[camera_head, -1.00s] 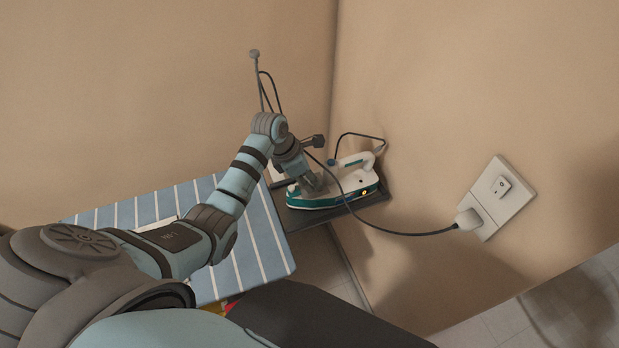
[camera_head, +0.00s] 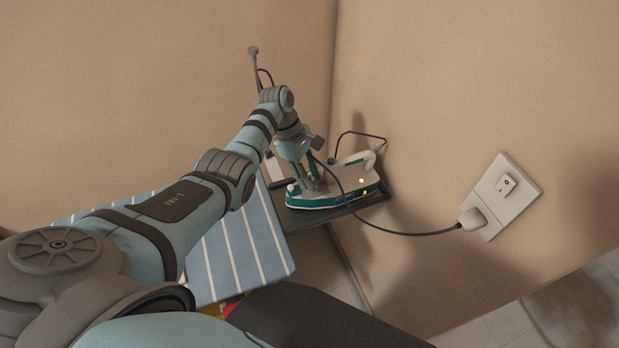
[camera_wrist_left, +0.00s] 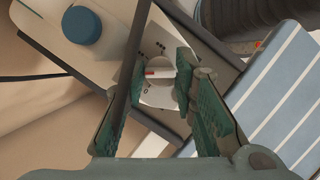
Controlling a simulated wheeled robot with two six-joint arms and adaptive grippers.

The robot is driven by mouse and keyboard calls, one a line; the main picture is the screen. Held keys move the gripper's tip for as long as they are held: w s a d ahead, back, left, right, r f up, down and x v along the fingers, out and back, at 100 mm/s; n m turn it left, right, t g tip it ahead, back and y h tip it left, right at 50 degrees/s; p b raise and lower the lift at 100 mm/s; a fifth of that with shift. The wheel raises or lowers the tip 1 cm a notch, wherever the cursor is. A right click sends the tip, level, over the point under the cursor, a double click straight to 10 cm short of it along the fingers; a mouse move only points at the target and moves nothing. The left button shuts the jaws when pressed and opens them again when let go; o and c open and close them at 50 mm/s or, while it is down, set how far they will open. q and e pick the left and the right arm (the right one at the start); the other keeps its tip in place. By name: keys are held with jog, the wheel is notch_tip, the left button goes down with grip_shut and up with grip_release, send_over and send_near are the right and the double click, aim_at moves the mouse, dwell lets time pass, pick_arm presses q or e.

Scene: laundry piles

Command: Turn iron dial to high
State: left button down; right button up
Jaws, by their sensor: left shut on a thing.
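The white and teal iron (camera_head: 352,181) rests on a dark plate (camera_head: 360,201) at the end of the ironing board. Two small orange lights glow on its side. My left gripper (camera_head: 314,187) reaches down onto the iron's top. In the left wrist view, the round pale dial (camera_wrist_left: 161,71) sits between the fingers of my left gripper (camera_wrist_left: 165,82), which are shut on it. Its red pointer mark faces left in that view; dots and an O mark surround the dial. The fingers hide the dial in the head view. My right gripper is not in view.
The blue striped ironing board (camera_head: 240,250) lies under my left arm. A dark cord (camera_head: 400,232) runs past the gripper from a plug (camera_head: 471,218) in the wall socket (camera_head: 515,190). Walls stand close behind and right of the iron.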

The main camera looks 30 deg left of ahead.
pick_arm(q)
jog(key=m+b, duration=0.1)
jog(key=b, duration=0.1)
jog(key=m+g+b, duration=0.1)
jog(key=m+b, duration=0.3)
jog(key=shift+w+d+f+g+y, duration=0.1)
jog(key=shift+f+g+y, duration=0.2)
jog(key=shift+f+g, duration=0.1)
jog(key=shift+r+m+g+b, duration=0.2)
jog(key=shift+m+g+b, duration=0.1)
jog(key=shift+m+b, duration=0.7)
jog(key=c, duration=1.3)
grip_release()
jog(key=shift+r, duration=0.1)
jog(key=shift+w+y, duration=0.1)
jog(key=shift+y, duration=0.2)
